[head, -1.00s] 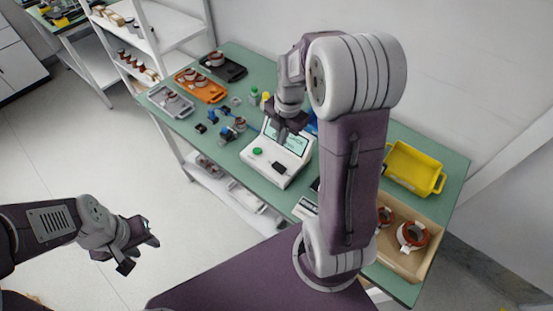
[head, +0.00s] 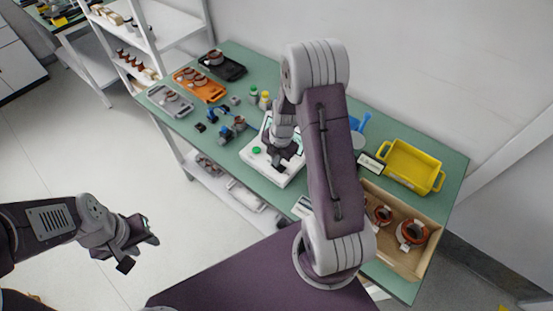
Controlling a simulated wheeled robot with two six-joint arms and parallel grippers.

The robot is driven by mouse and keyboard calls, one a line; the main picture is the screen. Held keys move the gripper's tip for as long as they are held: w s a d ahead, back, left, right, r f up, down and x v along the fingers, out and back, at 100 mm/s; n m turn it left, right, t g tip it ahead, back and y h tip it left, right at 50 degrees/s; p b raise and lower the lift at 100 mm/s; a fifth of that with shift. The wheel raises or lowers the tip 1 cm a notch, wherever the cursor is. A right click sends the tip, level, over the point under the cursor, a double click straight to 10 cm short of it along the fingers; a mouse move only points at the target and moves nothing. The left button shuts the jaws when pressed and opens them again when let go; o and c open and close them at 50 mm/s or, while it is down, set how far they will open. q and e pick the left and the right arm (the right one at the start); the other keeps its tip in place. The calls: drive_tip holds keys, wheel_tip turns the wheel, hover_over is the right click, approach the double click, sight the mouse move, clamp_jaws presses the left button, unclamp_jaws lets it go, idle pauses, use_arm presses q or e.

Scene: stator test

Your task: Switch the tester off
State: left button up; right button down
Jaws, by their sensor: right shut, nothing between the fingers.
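The tester (head: 289,178) is a white box with a sloped screen on the green table. A green button (head: 256,150) shows on its front left. The dark switch seen on its front face earlier is now hidden behind my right gripper. My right gripper (head: 277,163) is shut and empty, pointing down at the tester's front panel. I cannot tell whether its tips touch the panel. The screen is mostly covered by my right arm. My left gripper (head: 141,252) hangs over the floor at the left, away from the table, and looks open and empty.
A yellow bin (head: 412,167) and a wooden box (head: 432,243) with copper-wound stators stand right of the tester. Grey (head: 170,102), orange (head: 212,96) and black (head: 237,73) trays lie at the far left. Small bottles (head: 265,97) stand behind the tester.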

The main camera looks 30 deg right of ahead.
drive_tip(key=shift+w+f+b, duration=0.1)
drive_tip(key=shift+f+b, duration=0.4)
drive_tip(key=shift+b, duration=0.2)
drive_tip(key=shift+a+r, duration=0.1)
drive_tip(key=shift+r, duration=0.2)
drive_tip(key=shift+s, duration=0.2)
drive_tip(key=shift+f, duration=0.1)
drive_tip(key=shift+s+d+b, duration=0.25)
drive_tip(key=shift+s+b, duration=0.1)
drive_tip(key=shift+s, duration=0.25)
drive_tip(key=shift+d, duration=0.15)
